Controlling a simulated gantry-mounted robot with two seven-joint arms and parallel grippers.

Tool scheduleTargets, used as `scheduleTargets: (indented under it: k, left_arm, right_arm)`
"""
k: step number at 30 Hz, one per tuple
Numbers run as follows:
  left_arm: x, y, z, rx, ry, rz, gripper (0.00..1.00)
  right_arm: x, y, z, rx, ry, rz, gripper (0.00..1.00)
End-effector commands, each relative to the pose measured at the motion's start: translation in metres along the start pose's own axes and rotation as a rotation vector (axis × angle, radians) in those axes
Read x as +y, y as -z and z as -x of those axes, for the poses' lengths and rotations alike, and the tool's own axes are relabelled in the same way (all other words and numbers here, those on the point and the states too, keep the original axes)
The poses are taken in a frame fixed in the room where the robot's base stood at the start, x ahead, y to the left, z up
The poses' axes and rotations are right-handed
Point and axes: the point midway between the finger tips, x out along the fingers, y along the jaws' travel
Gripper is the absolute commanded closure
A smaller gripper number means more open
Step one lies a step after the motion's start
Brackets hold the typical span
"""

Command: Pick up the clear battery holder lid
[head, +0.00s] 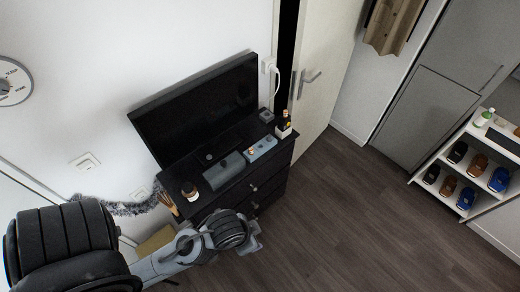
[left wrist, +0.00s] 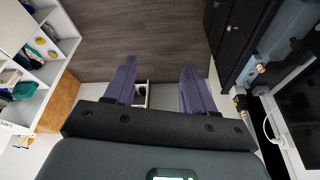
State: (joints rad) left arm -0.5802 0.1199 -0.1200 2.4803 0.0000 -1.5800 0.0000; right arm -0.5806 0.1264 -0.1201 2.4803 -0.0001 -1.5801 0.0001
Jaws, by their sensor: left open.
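I cannot make out a clear lid in either view. A blue-grey box (head: 261,148) with a small pale round thing on it lies on the black dresser (head: 275,165). The box also shows at the right of the left wrist view (left wrist: 255,75). A dark grey case (head: 224,170) lies beside it on the dresser top. My left gripper (head: 255,240) is in front of the dresser's lower left part, apart from the things on top. In the left wrist view its two purple fingers (left wrist: 160,92) are spread and empty, with floor beyond. My right gripper is in neither view.
A black television (head: 200,105) stands at the dresser's back. A small bottle (head: 283,124) is at its right end, a jar (head: 189,191) at its left. A white shoe shelf (head: 470,165) stands at far right. The wood floor (head: 350,215) between is clear.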

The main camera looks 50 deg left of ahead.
Motion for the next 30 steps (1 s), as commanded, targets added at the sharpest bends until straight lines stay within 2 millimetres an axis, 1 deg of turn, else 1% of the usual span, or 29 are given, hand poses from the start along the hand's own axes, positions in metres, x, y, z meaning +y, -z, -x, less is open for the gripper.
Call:
scheduleTargets:
  k: [10, 11, 18, 19, 20, 26, 29, 30]
  left_arm:
    - [0.000, 0.000, 0.000, 0.000, 0.000, 0.000, 0.45]
    - [0.000, 0.000, 0.000, 0.000, 0.000, 0.000, 0.44]
    - [0.000, 0.000, 0.000, 0.000, 0.000, 0.000, 0.07]
    - [0.000, 0.000, 0.000, 0.000, 0.000, 0.000, 0.02]
    - [0.000, 0.000, 0.000, 0.000, 0.000, 0.000, 0.00]
    - [0.000, 0.000, -0.001, 0.000, 0.000, 0.000, 0.00]
    - [-0.002, 0.003, -0.007, 0.016, 0.010, -0.009, 0.00]
    - [-0.003, 0.005, -0.012, 0.031, 0.017, -0.016, 0.00]
  right_arm:
    - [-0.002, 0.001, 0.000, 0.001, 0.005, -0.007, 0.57]
    - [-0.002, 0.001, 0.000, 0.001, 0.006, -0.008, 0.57]
    - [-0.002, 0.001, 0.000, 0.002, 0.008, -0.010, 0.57]
    - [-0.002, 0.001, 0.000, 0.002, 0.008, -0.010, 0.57]
    - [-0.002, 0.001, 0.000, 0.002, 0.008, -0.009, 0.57]
    - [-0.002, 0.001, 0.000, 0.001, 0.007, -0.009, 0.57]
    - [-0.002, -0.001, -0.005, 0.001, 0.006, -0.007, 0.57]
    - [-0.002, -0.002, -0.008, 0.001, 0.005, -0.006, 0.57]
